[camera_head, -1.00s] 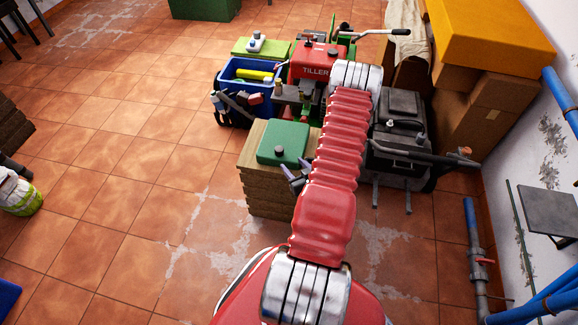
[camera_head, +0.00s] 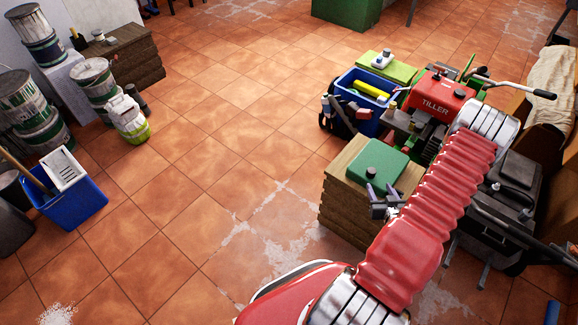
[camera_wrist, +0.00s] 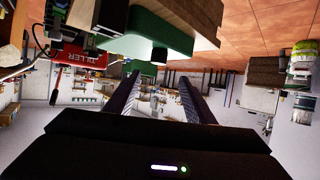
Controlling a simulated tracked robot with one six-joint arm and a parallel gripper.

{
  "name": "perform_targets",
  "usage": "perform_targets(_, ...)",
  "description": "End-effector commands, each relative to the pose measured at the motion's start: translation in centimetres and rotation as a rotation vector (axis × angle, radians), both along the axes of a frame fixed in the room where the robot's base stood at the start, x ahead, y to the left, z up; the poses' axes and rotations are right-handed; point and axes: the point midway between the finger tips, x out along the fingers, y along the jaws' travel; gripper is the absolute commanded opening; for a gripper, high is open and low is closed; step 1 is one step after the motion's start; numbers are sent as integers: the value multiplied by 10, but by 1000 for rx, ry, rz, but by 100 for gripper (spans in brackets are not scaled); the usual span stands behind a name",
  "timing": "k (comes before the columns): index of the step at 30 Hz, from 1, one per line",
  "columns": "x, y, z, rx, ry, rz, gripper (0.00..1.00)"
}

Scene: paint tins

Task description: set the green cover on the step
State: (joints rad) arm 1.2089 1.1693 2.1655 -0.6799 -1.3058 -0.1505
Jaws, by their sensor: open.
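The green cover (camera_head: 380,160), a flat slab with a dark knob, lies on a stack of wooden planks (camera_head: 345,210) right of centre in the head view. In the wrist view the cover (camera_wrist: 150,38) shows upside down, with its knob hanging below it in the picture. My gripper (camera_head: 381,191) is at the near edge of the cover; I cannot tell whether it touches. In the wrist view its two fingers (camera_wrist: 158,80) stand apart with nothing between them. A low wooden stack (camera_head: 130,62) at the far left could be the step, but I cannot tell.
A red tiller (camera_head: 437,98) and a blue crate (camera_head: 360,122) of tools stand behind the plank stack. Paint tins (camera_head: 93,80), a white-green bucket (camera_head: 128,118) and a blue bin (camera_head: 75,205) are at left. The tiled floor between is open.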

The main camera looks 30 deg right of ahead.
Motion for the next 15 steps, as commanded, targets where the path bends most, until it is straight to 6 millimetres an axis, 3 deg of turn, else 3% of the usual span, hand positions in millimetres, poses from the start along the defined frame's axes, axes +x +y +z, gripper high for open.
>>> perform_targets(9,50,-4,53,-37,128,68,49)
perform_targets(15,80,4,93,-55,210,99,49)
